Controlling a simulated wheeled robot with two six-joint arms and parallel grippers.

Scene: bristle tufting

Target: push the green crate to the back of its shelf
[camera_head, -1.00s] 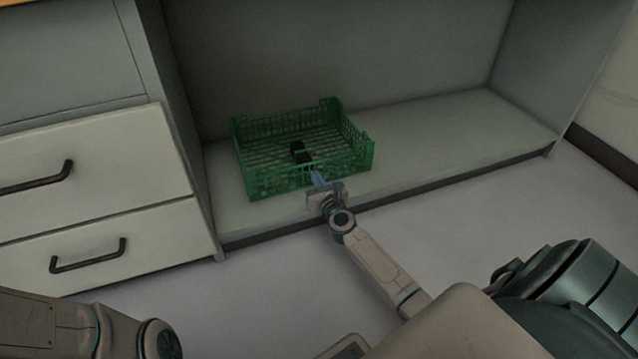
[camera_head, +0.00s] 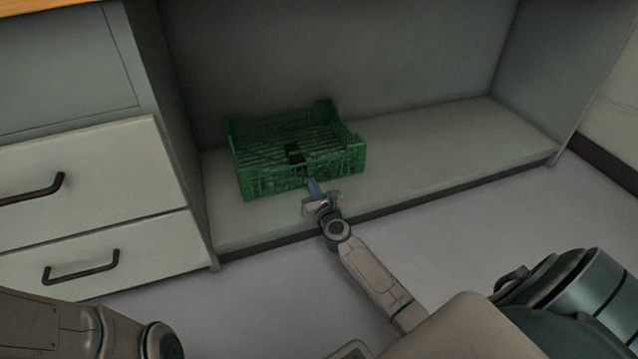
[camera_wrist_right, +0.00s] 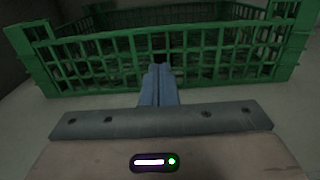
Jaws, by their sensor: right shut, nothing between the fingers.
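The green crate (camera_head: 275,183) is an open lattice box standing upright on the low shelf (camera_head: 430,165), toward its left end. Bare shelf shows in front of it. My right gripper (camera_head: 314,186) is shut and empty, with its fingertips at the crate's front wall. In the right wrist view, the closed fingers (camera_wrist_right: 160,72) meet the lattice front wall of the crate (camera_wrist_right: 215,52) near its middle and appear to touch it. The gap behind the crate is hard to judge. My left gripper is out of view.
A drawer unit (camera_head: 90,215) with dark handles stands left of the shelf. The shelf is empty right of the crate, up to the side panel (camera_head: 555,75).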

